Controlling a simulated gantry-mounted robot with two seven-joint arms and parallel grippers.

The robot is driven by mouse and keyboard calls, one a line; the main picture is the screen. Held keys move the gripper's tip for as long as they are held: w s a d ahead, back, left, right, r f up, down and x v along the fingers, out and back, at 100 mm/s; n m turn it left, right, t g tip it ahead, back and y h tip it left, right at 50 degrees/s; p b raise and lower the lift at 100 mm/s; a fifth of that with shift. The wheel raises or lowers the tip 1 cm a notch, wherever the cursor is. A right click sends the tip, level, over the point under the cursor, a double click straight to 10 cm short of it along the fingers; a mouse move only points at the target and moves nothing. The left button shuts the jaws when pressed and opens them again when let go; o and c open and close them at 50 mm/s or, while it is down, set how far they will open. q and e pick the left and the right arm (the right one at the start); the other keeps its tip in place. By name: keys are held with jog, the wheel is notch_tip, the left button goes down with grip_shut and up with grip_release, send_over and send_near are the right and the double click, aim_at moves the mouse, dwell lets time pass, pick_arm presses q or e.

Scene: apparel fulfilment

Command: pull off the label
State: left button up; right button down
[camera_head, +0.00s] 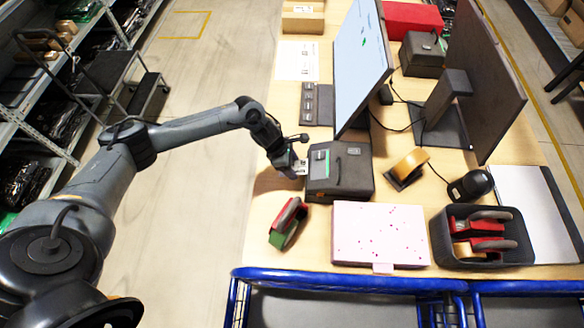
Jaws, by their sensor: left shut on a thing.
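A dark grey label printer (350,172) with a green-lit panel sits on the wooden table, left of the middle. A small white label (301,167) shows at its left face. My left gripper (296,166) is at that face, shut on the label. The fingertips are small in this view, and I cannot tell whether the label is still attached to the printer. My right gripper is not in view.
A red tape dispenser (287,222) and a pink spotted box (380,234) lie in front of the printer. A monitor (359,55) stands behind it. A dark bin (482,240) of tape dispensers is at right. Blue cart rails (345,282) run along the near edge.

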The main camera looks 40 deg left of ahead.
pick_arm(q)
jog(key=w+d+r+p+v, duration=0.1)
jog(key=p+v, duration=0.2)
jog(key=v, duration=0.9)
jog(key=shift+d+r, duration=0.2)
jog(key=shift+r, duration=0.05)
jog(key=shift+w, duration=0.1)
